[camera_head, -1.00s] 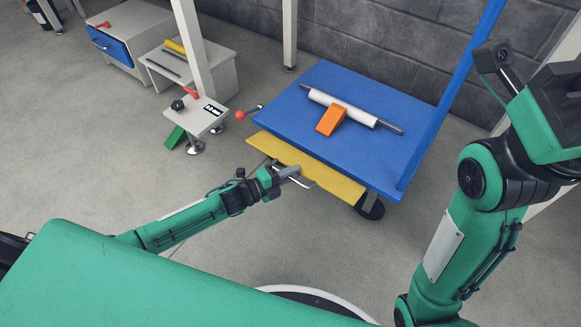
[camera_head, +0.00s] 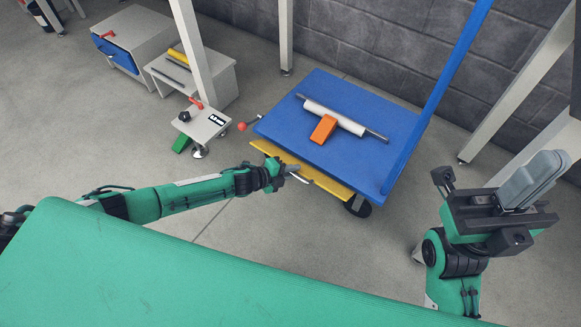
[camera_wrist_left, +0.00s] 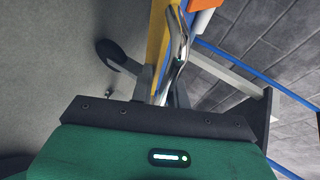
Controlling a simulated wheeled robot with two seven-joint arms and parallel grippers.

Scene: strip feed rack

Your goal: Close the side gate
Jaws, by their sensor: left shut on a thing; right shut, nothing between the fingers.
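The side gate is a yellow panel (camera_head: 325,183) along the near edge of the blue cart (camera_head: 285,125). It shows as a narrow strip in the head view, and its exact tilt is hard to tell. A bent metal handle (camera_head: 302,180) is on its near side. My left gripper (camera_head: 290,172) is shut on this handle. In the left wrist view the handle (camera_wrist_left: 178,45) runs down between the fingers beside the yellow panel (camera_wrist_left: 156,42). The fingertips are partly hidden. My right gripper (camera_head: 532,180) is shut and empty, pointing up at the right, away from the cart.
A white roller (camera_head: 345,120) on a metal shaft and an orange wedge (camera_head: 323,129) lie on the cart's deck. A blue post (camera_head: 440,90) rises at its right. A red-knobbed lever (camera_head: 243,126) and a grey stand (camera_head: 207,125) are left of the cart. Floor between is clear.

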